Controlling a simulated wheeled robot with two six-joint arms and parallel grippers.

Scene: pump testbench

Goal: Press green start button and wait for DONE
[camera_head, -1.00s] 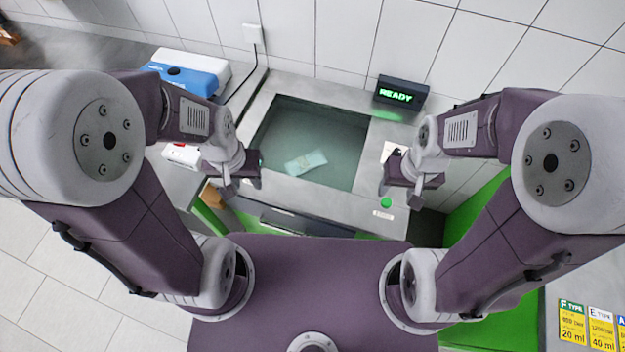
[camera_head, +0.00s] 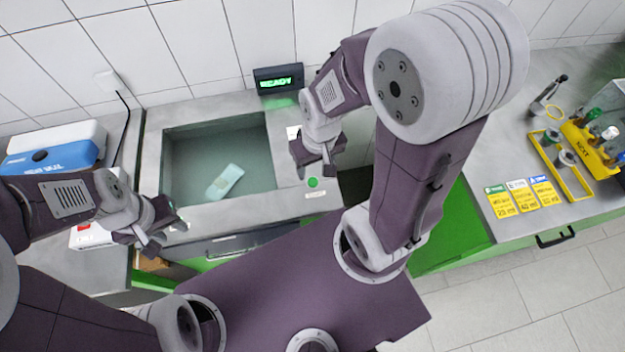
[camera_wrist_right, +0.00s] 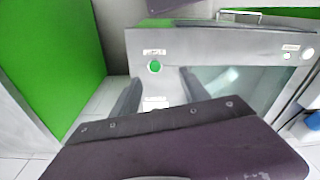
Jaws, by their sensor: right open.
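The green start button (camera_head: 313,183) is on the grey bench's front right ledge, right of the sunken basin. It also shows in the right wrist view (camera_wrist_right: 155,66), uncovered, under a small white label. The black display (camera_head: 278,79) at the back glows green with READY. My right gripper (camera_head: 315,173) is open and empty above the ledge, close to the button. In the right wrist view its two fingers (camera_wrist_right: 160,92) stand apart on either side below the button, with no contact seen. My left gripper (camera_head: 168,236) is open and empty at the bench's front left.
The basin (camera_head: 178,160) holds a pale flat object (camera_head: 224,182). A blue and white box (camera_head: 55,147) stands at left. On the right counter are type cards (camera_head: 515,198) and a yellow tray (camera_head: 560,165) with small containers. Grey floor is clear at lower right.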

